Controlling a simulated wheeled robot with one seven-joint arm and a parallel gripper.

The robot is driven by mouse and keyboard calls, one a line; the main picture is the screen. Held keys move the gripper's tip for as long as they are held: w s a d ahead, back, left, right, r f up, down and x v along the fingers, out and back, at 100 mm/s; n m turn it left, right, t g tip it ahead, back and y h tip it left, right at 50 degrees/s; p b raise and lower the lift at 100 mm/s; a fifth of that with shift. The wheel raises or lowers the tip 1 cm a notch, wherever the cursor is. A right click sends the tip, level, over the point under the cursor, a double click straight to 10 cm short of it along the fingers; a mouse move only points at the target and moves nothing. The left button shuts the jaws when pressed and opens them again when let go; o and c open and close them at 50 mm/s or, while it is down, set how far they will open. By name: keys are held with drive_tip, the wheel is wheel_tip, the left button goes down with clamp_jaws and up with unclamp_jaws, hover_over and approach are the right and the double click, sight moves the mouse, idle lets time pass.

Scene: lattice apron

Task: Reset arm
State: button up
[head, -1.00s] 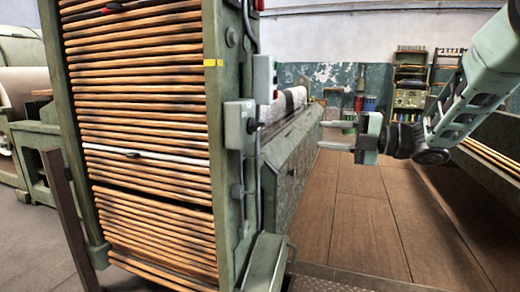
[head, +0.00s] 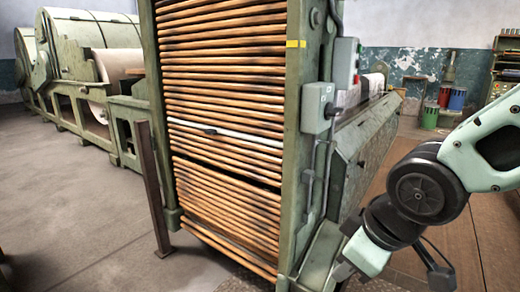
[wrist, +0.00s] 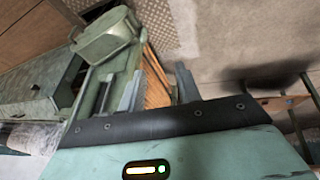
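My arm comes in from the right in the head view and is bent at a dark round joint. My gripper hangs low, in front of the base of the green machine frame (head: 297,150), and its fingers are hard to make out there. In the wrist view my gripper (wrist: 158,80) shows two grey fingers standing apart with nothing held between them. Behind the fingers are a green box-shaped part (wrist: 104,38) and some of the orange rods. I cannot tell how close the fingers are to the frame.
The tall frame holds a stack of orange rods (head: 225,100) with a pale rod among them. Large green roller machines (head: 85,60) stand at the back left. The concrete floor (head: 90,225) at the left is clear.

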drive_tip(key=s+m+g+h+p, duration=0.15)
drive_tip(key=s+g, duration=0.25)
drive_tip(key=s, duration=0.9)
wheel_tip(320, 180, up, 34)
drive_tip(key=p, duration=3.4)
drive_tip(key=shift+a+p, duration=0.2)
drive_tip(key=shift+p, duration=0.15)
